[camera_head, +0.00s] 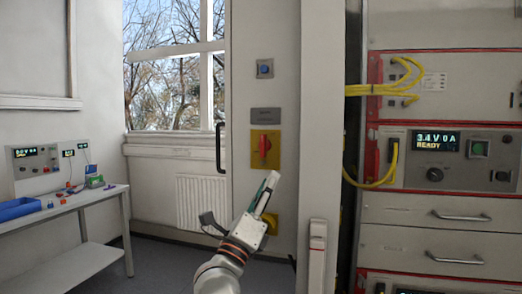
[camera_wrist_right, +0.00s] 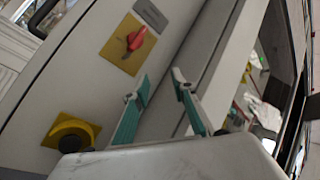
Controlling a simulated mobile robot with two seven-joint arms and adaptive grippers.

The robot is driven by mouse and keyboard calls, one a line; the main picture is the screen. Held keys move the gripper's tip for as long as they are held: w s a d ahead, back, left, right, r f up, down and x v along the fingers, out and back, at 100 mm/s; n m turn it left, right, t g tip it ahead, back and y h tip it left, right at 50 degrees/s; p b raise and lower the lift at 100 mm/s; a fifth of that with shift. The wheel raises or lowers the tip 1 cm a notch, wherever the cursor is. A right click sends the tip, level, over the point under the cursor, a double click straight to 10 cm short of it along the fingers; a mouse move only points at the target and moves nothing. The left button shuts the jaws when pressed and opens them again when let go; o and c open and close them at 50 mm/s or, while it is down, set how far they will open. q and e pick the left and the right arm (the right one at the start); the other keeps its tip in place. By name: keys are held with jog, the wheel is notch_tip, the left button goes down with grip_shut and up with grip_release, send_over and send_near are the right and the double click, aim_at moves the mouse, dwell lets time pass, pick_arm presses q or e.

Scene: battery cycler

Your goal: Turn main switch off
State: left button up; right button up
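The main switch (camera_head: 265,147) is a red rotary handle on a yellow plate on the light cabinet panel, below a grey label. In the head view its handle stands upright. The wrist view shows the red handle (camera_wrist_right: 134,40) on its yellow plate (camera_wrist_right: 116,56), tilted by the camera's roll. My right gripper (camera_head: 270,184) is just below the plate in the head view, pointing up at the panel. In the wrist view the right gripper (camera_wrist_right: 160,84) has its two green-padded fingers apart with nothing between them, clear of the handle. My left gripper is not in view.
A yellow fitting (camera_wrist_right: 72,133) sits lower on the panel. A blue button (camera_head: 265,68) is above the switch, and a black door handle (camera_head: 221,147) is to its left. A pale post (camera_head: 317,200) and the rack with yellow cables (camera_head: 385,90) stand to the right.

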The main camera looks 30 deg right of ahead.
notch_tip(320, 180, up, 5)
jog(key=w+d+m+g+y, duration=0.1)
jog(key=d+m+g+y, duration=0.15)
jog(key=m, duration=0.35)
jog(key=m+t+y, duration=0.1)
jog(key=t+y, duration=0.1)
jog(key=y, duration=0.4)
send_near(262, 137)
jog(key=x, duration=0.2)
jog(key=p+x, duration=0.1)
jog(key=x, duration=0.6)
jog(key=shift+w+d, duration=0.1)
jog(key=shift+d, duration=0.1)
grip_shut()
